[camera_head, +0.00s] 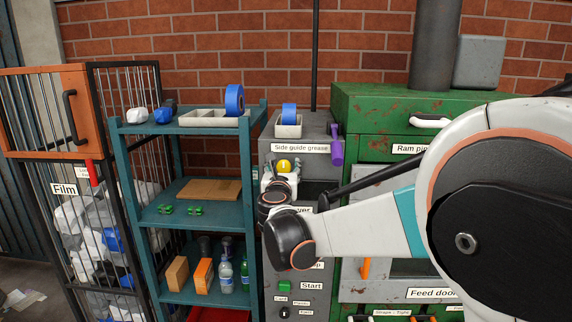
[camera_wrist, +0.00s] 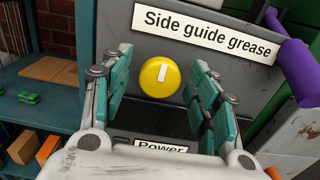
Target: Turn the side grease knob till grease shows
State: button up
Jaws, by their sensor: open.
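The side grease knob (camera_wrist: 160,77) is a round yellow knob with a white pointer mark, on a grey panel under the "Side guide grease" label (camera_wrist: 207,33). In the head view the knob (camera_head: 284,166) shows just above my wrist. My gripper (camera_wrist: 161,95) is open, with its teal finger pads to the left and right of the knob. I cannot tell how deep the fingers reach around it or whether they touch it. The pointer mark stands nearly upright, leaning slightly. No grease can be seen around the knob.
A purple handle (camera_head: 337,145) hangs at the right of the grey cabinet. A teal shelf (camera_head: 188,220) stands at left, and the green ram machine (camera_head: 370,117) at right. The "Power" label (camera_wrist: 160,145) lies below the knob.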

jog(key=shift+s+r, duration=0.1)
jog(key=shift+r, duration=0.05)
jog(key=c, duration=1)
jog(key=shift+c, duration=0.2)
